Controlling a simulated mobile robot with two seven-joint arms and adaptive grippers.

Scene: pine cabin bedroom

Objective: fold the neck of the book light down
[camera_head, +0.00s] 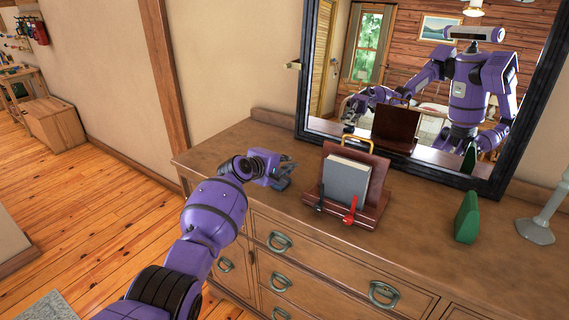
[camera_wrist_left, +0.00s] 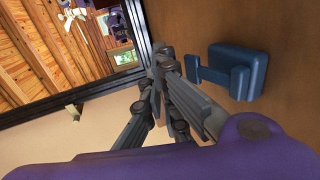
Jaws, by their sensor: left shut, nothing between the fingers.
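A small dark blue device, apparently the book light, lies on the dresser (camera_head: 230,146). In the left wrist view the book light (camera_wrist_left: 254,62) shows a wide rounded slab with a narrower bar and end piece in front of it. I cannot tell the neck's exact angle. My left gripper (camera_head: 291,166) is beside it over the dresser's left part, and partly hides it in the head view. In the left wrist view the gripper's fingertips (camera_wrist_left: 160,58) are together, empty, just left of the blue device and apparently apart from it. My right gripper shows only as a mirror reflection, if at all.
A wooden bookstand (camera_head: 376,190) holding a grey book (camera_head: 346,180), with a red clip (camera_head: 350,212), stands right of the gripper. A black-framed mirror (camera_head: 302,90) rises behind. A green wedge (camera_head: 467,218) and a grey lamp base (camera_head: 535,231) stand farther right. Bare dresser top lies between.

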